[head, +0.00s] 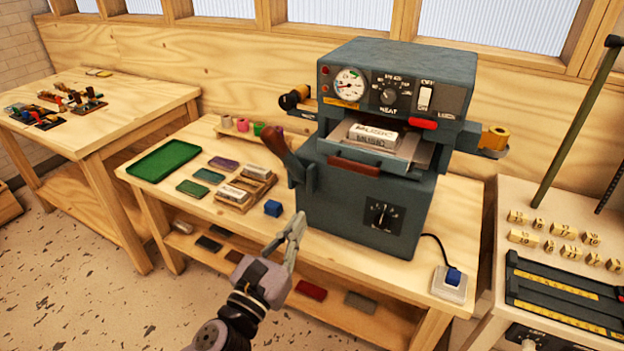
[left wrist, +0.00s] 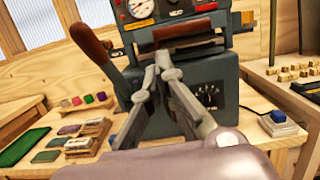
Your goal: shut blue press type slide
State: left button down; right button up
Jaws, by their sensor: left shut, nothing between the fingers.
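The blue-grey press (head: 375,215) stands on the wooden bench. Its type slide (head: 402,158) sticks out at the front below the heated head, with a type block reading "MUSIC" (head: 372,135) on it. The slide's brown front handle (head: 354,166) faces me and also shows in the left wrist view (left wrist: 190,34). My left gripper (head: 297,222) is shut and empty, in front of the press's lower left front. In the left wrist view its fingertips (left wrist: 163,66) overlap the area just below the slide handle; contact cannot be told. My right gripper is out of view.
A brown-tipped lever (head: 283,150) stands at the press's left side. Foil rolls (head: 496,138) sit on side arms. A green tray (head: 165,160), type trays and a small blue block (head: 273,208) lie left. A blue-button switch box (head: 452,278) is at the right.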

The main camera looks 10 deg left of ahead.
aim_at(333, 165)
pick_arm(q)
jog(key=p+x, duration=0.3)
jog(key=x, duration=1.1)
jog(key=shift+p, duration=0.35)
